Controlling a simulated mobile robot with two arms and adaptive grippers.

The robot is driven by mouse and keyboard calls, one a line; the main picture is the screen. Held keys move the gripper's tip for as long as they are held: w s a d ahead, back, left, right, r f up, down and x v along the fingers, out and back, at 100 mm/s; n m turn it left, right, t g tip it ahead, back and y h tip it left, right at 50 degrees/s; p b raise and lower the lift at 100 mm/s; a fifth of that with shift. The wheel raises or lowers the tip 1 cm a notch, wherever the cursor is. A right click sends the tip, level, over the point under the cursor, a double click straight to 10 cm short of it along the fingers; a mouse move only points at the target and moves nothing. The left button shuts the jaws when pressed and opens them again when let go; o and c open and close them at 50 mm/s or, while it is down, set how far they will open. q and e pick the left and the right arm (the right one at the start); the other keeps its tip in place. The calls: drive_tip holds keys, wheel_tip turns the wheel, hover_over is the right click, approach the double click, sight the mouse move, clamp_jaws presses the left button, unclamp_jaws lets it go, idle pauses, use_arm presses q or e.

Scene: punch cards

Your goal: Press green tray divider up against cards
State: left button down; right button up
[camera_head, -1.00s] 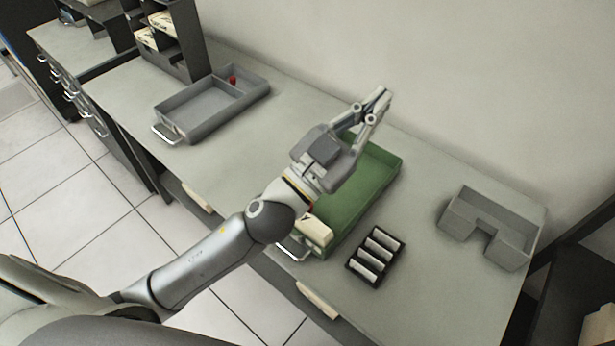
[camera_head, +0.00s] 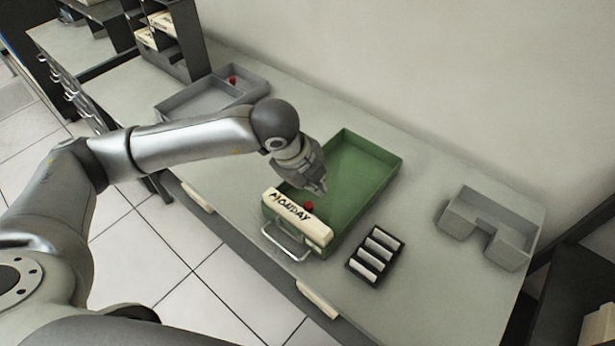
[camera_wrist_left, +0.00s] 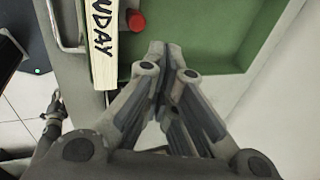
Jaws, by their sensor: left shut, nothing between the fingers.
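The green tray (camera_head: 366,152) lies on the counter with its metal handle at the front. A block of cream cards marked MONDAY (camera_head: 297,217) stands at its handle end. A red knob (camera_head: 309,207) shows just behind the cards; the divider's plate is hard to make out against the green. In the left wrist view, the knob (camera_wrist_left: 136,20) is close beside the cards (camera_wrist_left: 104,45). My left gripper (camera_head: 321,189) is shut and empty, pointing down over the tray, behind the knob and apart from it in the picture. What looks like my right gripper (camera_wrist_left: 55,106) shows small, low at the left.
A small black rack (camera_head: 375,255) with pale blocks stands right of the green tray. A grey notched tray (camera_head: 490,225) is farther right. A grey tray (camera_head: 190,103) with a red knob lies at the left, partly behind my arm. The wall closes off the back.

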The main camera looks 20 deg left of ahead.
use_arm(q)
drive_tip(key=shift+w+a+y, duration=0.25)
drive_tip(key=shift+a+y, duration=0.05)
drive_tip(key=shift+a, duration=0.45)
drive_tip(key=b+x, duration=0.3)
drive_tip(key=x, duration=0.3)
drive_tip(key=shift+w+f, duration=0.2)
drive_tip(key=shift+f, duration=0.15)
drive_tip(key=b+x, duration=0.2)
drive_tip(key=b, duration=0.1)
drive_tip(key=shift+f, duration=0.4)
drive_tip(key=shift+w+d+f+b, duration=0.25)
drive_tip(key=shift+w+f+b, duration=0.1)
drive_tip(key=shift+f+b, duration=0.35)
drive_tip(key=shift+r, duration=0.1)
drive_tip(key=shift+s+a, duration=0.25)
drive_tip(key=shift+s, duration=0.45)
drive_tip(key=shift+w+b, duration=0.1)
drive_tip(key=shift+b, duration=0.45)
